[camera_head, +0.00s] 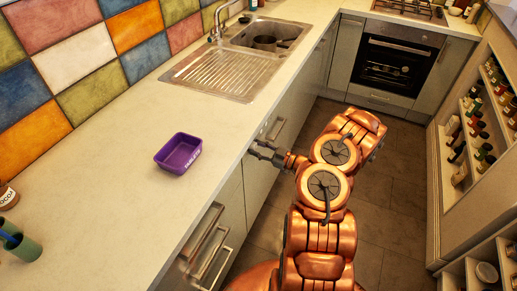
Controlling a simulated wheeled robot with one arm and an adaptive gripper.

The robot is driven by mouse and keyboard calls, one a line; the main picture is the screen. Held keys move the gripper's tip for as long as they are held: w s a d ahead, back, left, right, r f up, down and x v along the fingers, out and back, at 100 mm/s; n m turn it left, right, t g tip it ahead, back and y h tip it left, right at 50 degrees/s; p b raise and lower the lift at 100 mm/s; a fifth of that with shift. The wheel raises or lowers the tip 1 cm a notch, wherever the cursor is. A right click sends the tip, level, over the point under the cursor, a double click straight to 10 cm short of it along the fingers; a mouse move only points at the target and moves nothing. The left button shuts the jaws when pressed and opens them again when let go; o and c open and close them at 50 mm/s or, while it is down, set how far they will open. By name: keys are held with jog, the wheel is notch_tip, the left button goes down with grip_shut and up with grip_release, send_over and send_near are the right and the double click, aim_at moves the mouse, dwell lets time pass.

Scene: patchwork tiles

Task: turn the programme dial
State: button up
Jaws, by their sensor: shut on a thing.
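My copper arm reaches left from the floor to the appliance front under the counter. My gripper (256,151) is at the upper part of this front, just below the counter edge, with its fingers pointing left. It is shut on the programme dial, which is small and mostly hidden behind the fingers. The dial's mark and angle cannot be made out. The panel (264,131) beside the gripper shows small dark details and a bar handle (276,128).
A purple tray (178,153) stands on the counter (110,190) above. Drawer handles (207,232) stick out at the lower left. A sink (225,73) and oven (395,62) are farther back. Shelves of jars (476,130) line the right. Dark floor (400,225) is clear between.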

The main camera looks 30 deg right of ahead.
jog(key=o, duration=1.2)
jog(key=shift+c, duration=0.2)
jog(key=v, duration=1.2)
jog(key=shift+a, duration=0.1)
